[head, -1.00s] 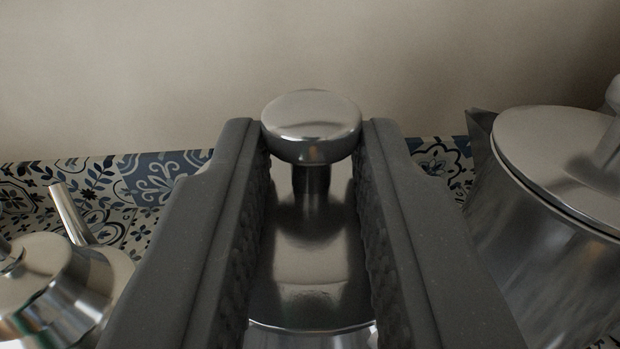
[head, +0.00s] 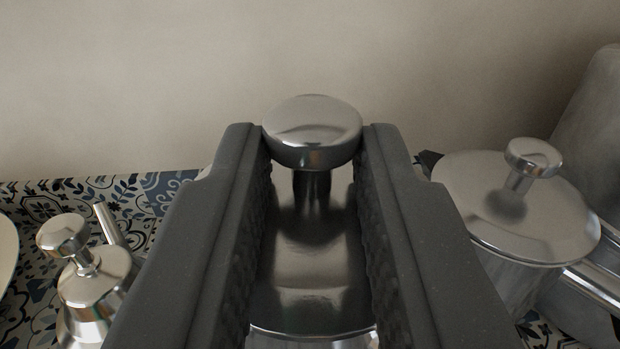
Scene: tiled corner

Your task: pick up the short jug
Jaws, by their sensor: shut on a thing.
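The short jug (head: 310,215) is a shiny metal vessel with a lid and a round, flat-topped knob (head: 312,128). It sits in the lower middle of the head view, between the two dark grey jaws of my gripper (head: 313,140). My gripper is shut on it, with the knob between the fingertips. The jug's body below the lid is mostly hidden by the jaws and the picture's lower edge.
A smaller lidded metal pot (head: 92,285) stands at the lower left on patterned blue and white tiles (head: 35,215). A larger lidded metal pot (head: 515,212) with a handle stands close at the right. A grey shape (head: 592,130) rises behind it. A plain wall fills the back.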

